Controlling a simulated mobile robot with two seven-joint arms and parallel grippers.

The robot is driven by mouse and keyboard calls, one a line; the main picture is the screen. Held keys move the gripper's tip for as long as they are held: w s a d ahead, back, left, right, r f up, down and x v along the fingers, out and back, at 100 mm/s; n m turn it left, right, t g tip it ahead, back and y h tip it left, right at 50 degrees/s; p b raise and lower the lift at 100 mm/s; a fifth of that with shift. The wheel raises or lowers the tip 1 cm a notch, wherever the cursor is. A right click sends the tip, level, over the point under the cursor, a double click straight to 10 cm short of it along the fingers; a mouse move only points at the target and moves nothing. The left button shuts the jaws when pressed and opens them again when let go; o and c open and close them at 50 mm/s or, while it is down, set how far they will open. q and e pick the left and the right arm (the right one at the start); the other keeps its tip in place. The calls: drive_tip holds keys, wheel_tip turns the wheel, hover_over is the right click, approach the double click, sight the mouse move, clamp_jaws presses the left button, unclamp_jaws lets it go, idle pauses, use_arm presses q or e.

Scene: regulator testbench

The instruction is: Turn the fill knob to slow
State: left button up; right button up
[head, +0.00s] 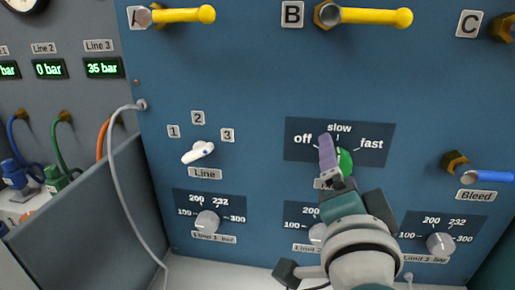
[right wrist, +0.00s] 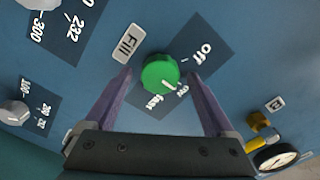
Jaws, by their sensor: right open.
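The green fill knob (head: 345,161) sits on a dark dial plate marked off, slow and fast, on the blue panel. In the head view my right gripper (head: 334,152) partly covers the knob. In the right wrist view the whole knob face (right wrist: 160,72) shows, with a white mark on the side of the slow and fast labels. I cannot tell exactly where the mark points. My right gripper (right wrist: 160,78) is open, its purple fingers on either side of the knob with visible gaps. The Fill label (right wrist: 128,44) is beside the knob. My left gripper is not in view.
Limit knobs (head: 207,221) and (head: 440,243) stand low on the panel. The white Line knob (head: 198,152) is to the left, and the blue Bleed handle (head: 488,176) to the right. Yellow handles (head: 370,17) stick out above. A grey cable (head: 113,165) hangs at the left.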

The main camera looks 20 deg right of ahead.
drive_tip(key=p+v, duration=0.1)
drive_tip(key=v, duration=0.9)
drive_tip(key=shift+w, duration=0.1)
